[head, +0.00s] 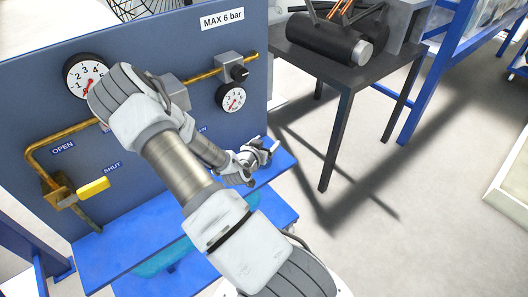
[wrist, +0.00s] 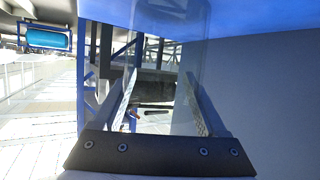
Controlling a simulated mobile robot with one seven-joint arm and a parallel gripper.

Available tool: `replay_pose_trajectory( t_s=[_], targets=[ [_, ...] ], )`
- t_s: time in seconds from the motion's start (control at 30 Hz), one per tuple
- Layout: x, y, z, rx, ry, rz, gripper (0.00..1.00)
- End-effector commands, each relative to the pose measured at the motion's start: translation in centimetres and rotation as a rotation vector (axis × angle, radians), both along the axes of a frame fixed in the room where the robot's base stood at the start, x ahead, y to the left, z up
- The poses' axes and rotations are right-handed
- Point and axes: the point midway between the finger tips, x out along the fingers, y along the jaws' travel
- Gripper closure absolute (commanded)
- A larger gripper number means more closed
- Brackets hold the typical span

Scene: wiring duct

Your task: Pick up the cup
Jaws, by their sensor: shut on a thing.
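A clear, see-through cup (wrist: 168,55) stands out faintly in the wrist view, between the two fingers and reaching up past their tips. My gripper (wrist: 160,82) is shut on it, with a finger against each side. In the head view my gripper (head: 266,152) is over the right part of the blue shelf (head: 115,262), in front of the panel. The cup cannot be made out clearly there. Whether its base touches the shelf cannot be told.
The blue panel (head: 225,60) with gauges, brass pipes and a yellow valve handle (head: 93,187) stands behind the shelf. A dark table (head: 345,85) bearing a black cylinder (head: 315,40) stands at the back right.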

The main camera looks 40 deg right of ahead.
Motion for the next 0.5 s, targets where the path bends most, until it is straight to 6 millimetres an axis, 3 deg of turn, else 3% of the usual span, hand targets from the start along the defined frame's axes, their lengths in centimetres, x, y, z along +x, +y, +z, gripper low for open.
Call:
replay_pose_trajectory(
  t_s=[0.27, 0.43, 0.5],
  targets=[
    [0.0, 0.0, 1.5, 0.000, -0.003, -0.001, 0.79],
    [0.0, 0.0, 4.5, 0.001, -0.004, -0.001, 0.79],
    [-1.5, 0.0, 5.1, 0.000, 0.002, -0.005, 0.79]
  ],
)
